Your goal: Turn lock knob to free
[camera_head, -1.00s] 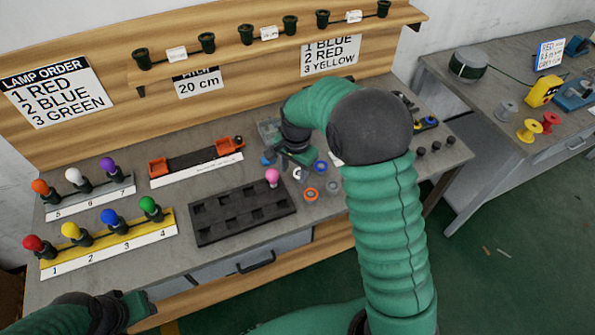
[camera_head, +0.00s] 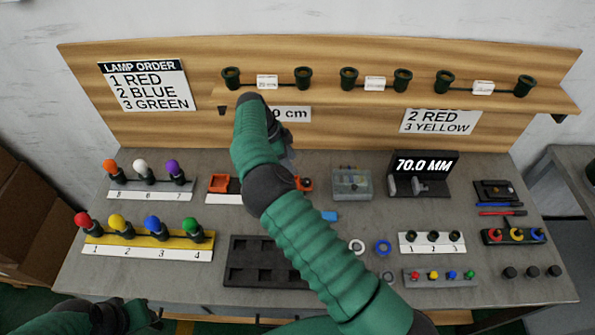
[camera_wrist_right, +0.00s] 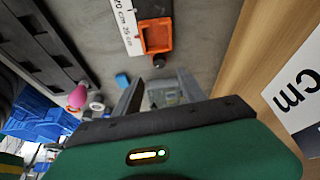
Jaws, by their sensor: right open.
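The measuring fixture has an orange left end (camera_head: 217,183), an orange right block (camera_head: 304,183) and a white scale strip (camera_head: 224,199); my right arm covers its middle. In the right wrist view, the orange block (camera_wrist_right: 157,37) has a small dark round knob (camera_wrist_right: 159,61) at its end, probably the lock knob; its setting cannot be read. My right gripper (camera_head: 287,146) is above and behind the fixture. In the wrist view its fingers (camera_wrist_right: 160,92) are apart and empty, with the knob beyond them. My left gripper (camera_head: 140,315) is low at the left; its jaws are unclear.
A 70.0 MM display (camera_head: 426,165) stands further right. A dark tray (camera_head: 240,277) is in front. The shelf (camera_head: 420,92) overhangs the back of the bench. Lamp holders (camera_head: 150,236) stand left.

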